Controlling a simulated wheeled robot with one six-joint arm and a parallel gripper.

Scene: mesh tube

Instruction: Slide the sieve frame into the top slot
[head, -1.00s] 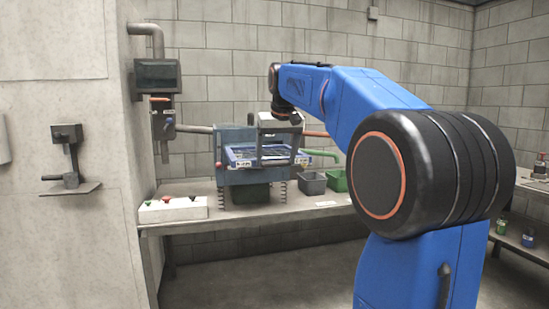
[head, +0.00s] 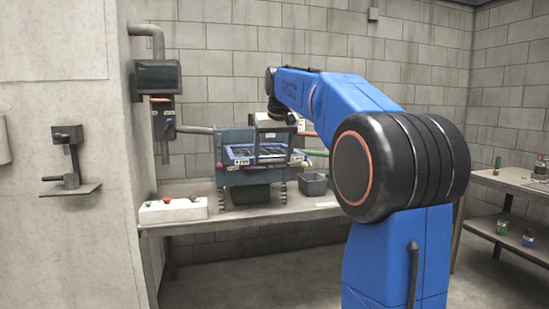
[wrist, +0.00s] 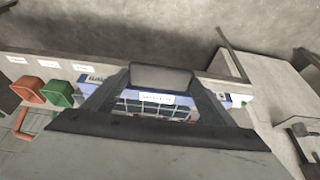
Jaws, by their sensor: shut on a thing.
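The sieve frame (head: 240,152) is a blue rectangular frame with dark mesh and pale labels. It lies about level at the front of the blue machine (head: 233,176), with its front part sticking out of the opening. My gripper (head: 270,157) is at the frame's front edge and shut on it. In the wrist view, the sieve frame (wrist: 133,107) shows its mesh and white label between the dark arms of my gripper (wrist: 160,92). The slot edges and the frame's rear end are hidden, so how deep it sits is unclear.
The machine stands on a grey bench (head: 180,225). A control box with buttons (head: 172,210) is to its left, and a grey bin (head: 313,184) to its right. A screen (head: 157,76) hangs at left.

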